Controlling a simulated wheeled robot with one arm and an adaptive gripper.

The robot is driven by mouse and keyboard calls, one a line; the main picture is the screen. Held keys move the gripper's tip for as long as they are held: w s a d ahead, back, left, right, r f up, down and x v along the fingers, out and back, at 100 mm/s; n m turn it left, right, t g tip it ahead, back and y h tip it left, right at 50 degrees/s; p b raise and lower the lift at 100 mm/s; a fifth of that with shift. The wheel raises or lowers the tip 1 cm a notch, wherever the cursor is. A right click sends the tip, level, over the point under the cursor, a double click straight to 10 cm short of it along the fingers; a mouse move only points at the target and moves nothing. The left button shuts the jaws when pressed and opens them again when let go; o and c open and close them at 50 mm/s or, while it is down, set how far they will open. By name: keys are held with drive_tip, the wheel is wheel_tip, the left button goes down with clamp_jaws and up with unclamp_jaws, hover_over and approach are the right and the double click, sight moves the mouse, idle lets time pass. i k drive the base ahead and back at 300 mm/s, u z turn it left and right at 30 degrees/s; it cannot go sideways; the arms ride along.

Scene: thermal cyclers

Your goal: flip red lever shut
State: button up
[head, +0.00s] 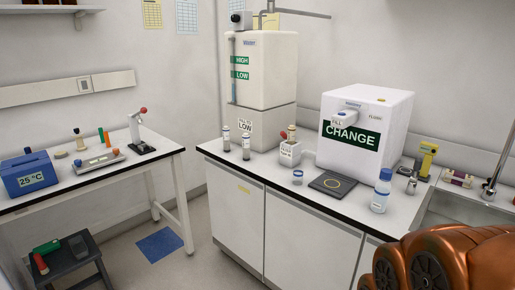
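A small stand with a grey upright (134,130) and a dark base (142,149) is at the right end of the left table. A lever with a red ball knob (143,110) sits at its top, tilted up to the right. A flat grey device (98,162) to its left also carries a small red knob (116,151). Copper-coloured parts of my arm fill the lower right corner. My gripper's fingers are not in view, and nothing of mine is near the lever.
The left table (168,150) also holds a blue 25 °C box (28,177). A white counter (310,205) with a CHANGE machine (364,130), a tall tank (262,80) and bottles stands centre to right. A dark stool (68,268) and a blue floor mat (159,244) are below.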

sight(282, 134)
drive_tip(key=u, duration=0.05)
drive_tip(key=i, duration=1.2)
drive_tip(key=u, duration=0.8)
drive_tip(key=i, duration=0.95)
drive_tip(key=u, duration=0.55)
